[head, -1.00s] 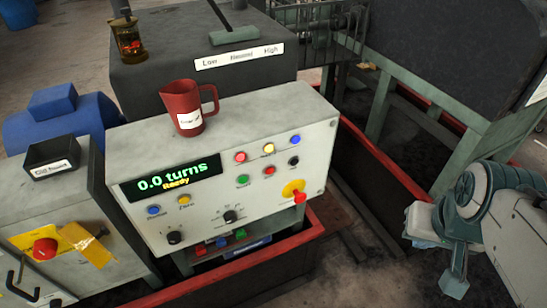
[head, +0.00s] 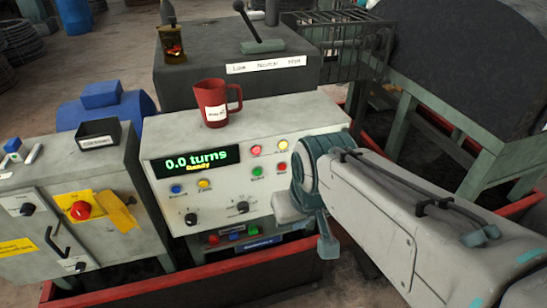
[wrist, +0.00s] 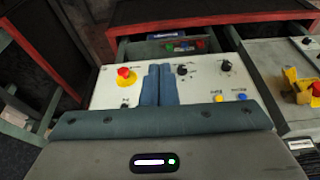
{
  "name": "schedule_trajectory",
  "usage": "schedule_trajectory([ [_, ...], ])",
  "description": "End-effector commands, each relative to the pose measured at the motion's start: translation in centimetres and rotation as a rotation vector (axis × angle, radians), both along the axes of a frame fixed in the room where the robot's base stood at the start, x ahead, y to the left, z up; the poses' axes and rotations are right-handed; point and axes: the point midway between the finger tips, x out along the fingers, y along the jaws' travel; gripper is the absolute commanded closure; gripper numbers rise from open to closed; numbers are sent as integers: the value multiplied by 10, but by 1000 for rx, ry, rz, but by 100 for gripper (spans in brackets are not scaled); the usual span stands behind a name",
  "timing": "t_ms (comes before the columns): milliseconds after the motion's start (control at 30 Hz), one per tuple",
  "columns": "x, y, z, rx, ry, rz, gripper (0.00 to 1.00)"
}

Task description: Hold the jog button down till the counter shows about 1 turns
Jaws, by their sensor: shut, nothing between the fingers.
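The grey control panel (head: 215,145) has a display (head: 195,160) reading "0.0 turns" in green, with a smaller yellow line below. Red, yellow, green and blue buttons and two black knobs sit on its face. The button labels are too small to read, so I cannot tell which is the jog button. In the wrist view, my gripper (wrist: 158,68) is shut and empty, its fingers in front of the panel between the red knob on yellow (wrist: 125,76) and a black knob (wrist: 182,69). I cannot tell whether the fingertips touch. My arm hides the panel's right end in the head view.
A red mug (head: 213,105) stands on the panel's top. A grey cabinet (head: 90,215) with a red button on yellow (head: 80,210) stands at left. A lever box (head: 200,60) stands behind. A red-rimmed trough (head: 120,285) runs below the panel.

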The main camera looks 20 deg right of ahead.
Motion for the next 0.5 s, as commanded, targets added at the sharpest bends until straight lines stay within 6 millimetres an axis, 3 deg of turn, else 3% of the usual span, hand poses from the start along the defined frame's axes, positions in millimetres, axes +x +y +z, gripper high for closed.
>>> schedule_trajectory([
  [367,0,0,0,0,0,0,100],
  [500,10,2,-3,15,-12,-2,100],
])
